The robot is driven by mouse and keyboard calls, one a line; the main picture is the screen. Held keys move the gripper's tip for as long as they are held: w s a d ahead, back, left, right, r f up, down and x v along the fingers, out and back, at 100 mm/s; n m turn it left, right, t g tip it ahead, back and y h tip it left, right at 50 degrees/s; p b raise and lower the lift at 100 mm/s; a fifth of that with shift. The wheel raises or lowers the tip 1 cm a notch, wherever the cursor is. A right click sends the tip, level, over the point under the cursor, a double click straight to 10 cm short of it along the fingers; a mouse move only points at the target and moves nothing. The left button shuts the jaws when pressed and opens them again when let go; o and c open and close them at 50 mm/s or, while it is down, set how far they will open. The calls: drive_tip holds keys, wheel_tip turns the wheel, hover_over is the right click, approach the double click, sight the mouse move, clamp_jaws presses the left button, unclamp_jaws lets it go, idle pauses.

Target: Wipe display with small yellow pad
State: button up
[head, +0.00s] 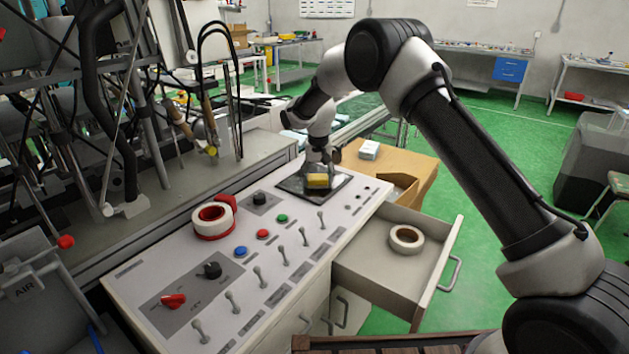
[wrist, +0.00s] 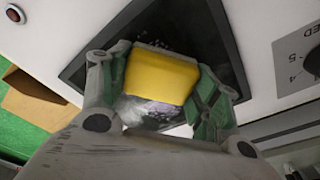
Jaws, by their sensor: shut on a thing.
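The small yellow pad (head: 318,181) is between the fingers of my gripper (head: 319,172), which is shut on it. In the wrist view the yellow pad (wrist: 160,78) sits between the two green-lined fingertips of the gripper (wrist: 160,95). The display (head: 338,184) is a dark panel set in the far end of the white console, and the pad is over it. In the wrist view the dark display (wrist: 218,45) shows whitish smudges around the pad. I cannot tell whether the pad touches the display.
The white console (head: 150,283) carries levers, buttons and knobs. A red tape roll (head: 213,219) lies on it. An open drawer (head: 372,270) at the right holds a pale tape roll (head: 406,239). A cardboard box (head: 410,172) stands behind. Machinery borders the left.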

drive_tip(key=shift+w+d, duration=0.6)
drive_tip(key=shift+w, duration=0.25)
drive_tip(key=shift+w+d, duration=0.65)
drive_tip(key=shift+w, duration=0.2)
drive_tip(key=shift+w+d, duration=0.6)
drive_tip(key=shift+w, duration=0.25)
drive_tip(key=shift+w+d+f, duration=0.1)
drive_tip(key=shift+w+d, duration=0.45)
drive_tip(key=shift+w, duration=0.15)
drive_tip(key=shift+w+d+f, duration=0.1)
drive_tip(key=shift+w+d, duration=0.4)
drive_tip(key=shift+w, duration=0.2)
drive_tip(key=shift+r, duration=0.1)
drive_tip(key=shift+r, duration=3)
wheel_tip(320, 180, up, 3)
drive_tip(key=shift+a, duration=0.1)
